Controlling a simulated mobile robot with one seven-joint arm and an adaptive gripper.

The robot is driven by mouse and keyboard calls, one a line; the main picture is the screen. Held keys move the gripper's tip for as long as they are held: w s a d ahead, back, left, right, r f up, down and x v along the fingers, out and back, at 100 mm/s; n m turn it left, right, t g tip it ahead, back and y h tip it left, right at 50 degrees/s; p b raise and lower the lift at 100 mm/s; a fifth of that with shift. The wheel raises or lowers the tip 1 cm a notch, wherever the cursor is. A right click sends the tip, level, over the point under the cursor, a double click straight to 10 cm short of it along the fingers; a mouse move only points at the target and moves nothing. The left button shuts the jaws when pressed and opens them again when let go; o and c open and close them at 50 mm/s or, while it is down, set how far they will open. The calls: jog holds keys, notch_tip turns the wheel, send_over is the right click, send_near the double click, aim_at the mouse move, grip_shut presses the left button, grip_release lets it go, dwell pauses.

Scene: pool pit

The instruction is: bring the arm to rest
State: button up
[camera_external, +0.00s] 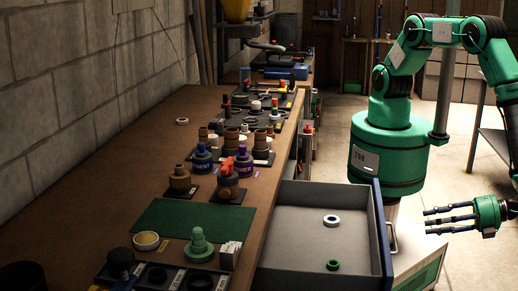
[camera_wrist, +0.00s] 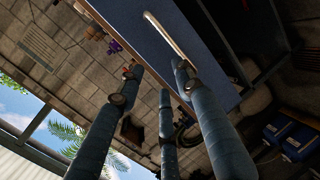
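My gripper (camera_external: 430,220) is at the right of the external view, beside the open drawer. Its dark fingers point left, toward the drawer, and are spread apart. In the wrist view, my gripper (camera_wrist: 160,80) shows its three blue-sleeved fingers apart with nothing between them. My green arm is bent over from its base, with the forearm hanging down at the right edge. The drawer (camera_external: 376,235) is pulled out from the workbench (camera_external: 150,122). A white ring (camera_external: 332,221) and a smaller green ring (camera_external: 333,265) lie inside it.
In the wrist view, the blue drawer front (camera_wrist: 190,45) is close beyond the fingers. Floor shows behind my arm.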

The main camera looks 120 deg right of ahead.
jog(key=w+d+r+m+g+y, duration=0.2)
jog(key=w+d+r+g, duration=0.2)
jog(key=d+r, duration=0.9)
jog(key=w+d+r+m+g+y, duration=0.25)
jog(key=w+d+r+g, duration=0.2)
jog(key=d+r, duration=0.8)
jog(key=s+d+r+m+t+y, duration=0.1)
jog(key=s+d+r, duration=0.3)
jog(key=d, duration=0.4)
jog(key=s+d+r+m+t+y, duration=0.1)
jog(key=s+d+r+t+y, duration=0.1)
jog(key=s+d+r, duration=0.3)
jog(key=s+d+r+m+t+y, duration=0.1)
jog(key=s+d+r+y, duration=0.3)
jog(key=s+d, duration=0.4)
jog(key=shift+d+r+m, duration=0.45)
jog(key=shift+d+r, duration=0.25)
jog(key=shift+d, duration=0.9)
jog(key=shift+o, duration=0.5)
jog(key=shift+t, duration=0.25)
